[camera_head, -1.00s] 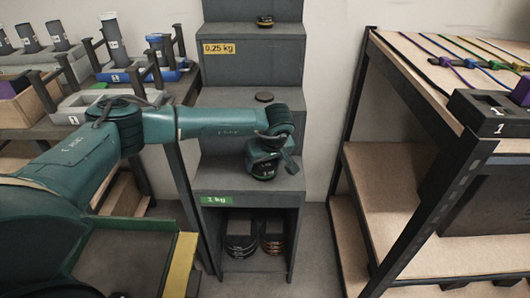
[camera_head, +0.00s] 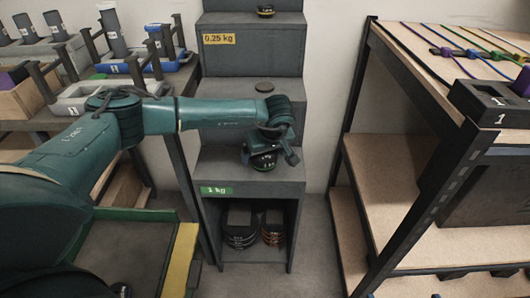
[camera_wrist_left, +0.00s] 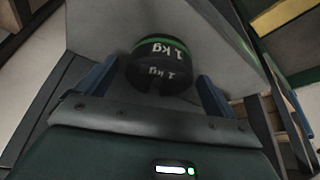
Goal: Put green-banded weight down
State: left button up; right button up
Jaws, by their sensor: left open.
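The green-banded weight (camera_wrist_left: 160,62) is a dark round block marked "1 kg" with a green band. In the left wrist view it stands on a grey step, between and just beyond the fingers of my left gripper (camera_wrist_left: 158,88). The fingers are apart, with a gap on each side of the weight. In the head view the weight (camera_head: 263,161) is on the step with the green "1 kg" label (camera_head: 216,191), and my left gripper (camera_head: 268,150) is at it, partly covering it. My right gripper is not in view.
Dark discs are stacked in the cubby (camera_head: 242,229) below. A shelf rack (camera_head: 420,190) stands on the right, a cluttered bench (camera_head: 100,118) on the left. The front of the step is clear.

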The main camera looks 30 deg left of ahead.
pick_arm(q)
jog(key=p+v, duration=0.2)
jog(key=v, duration=1)
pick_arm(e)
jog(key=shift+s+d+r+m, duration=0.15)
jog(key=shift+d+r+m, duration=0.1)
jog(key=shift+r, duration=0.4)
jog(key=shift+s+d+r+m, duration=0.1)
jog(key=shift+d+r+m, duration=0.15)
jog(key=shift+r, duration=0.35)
pick_arm(q)
jog(key=shift+s, duration=0.1)
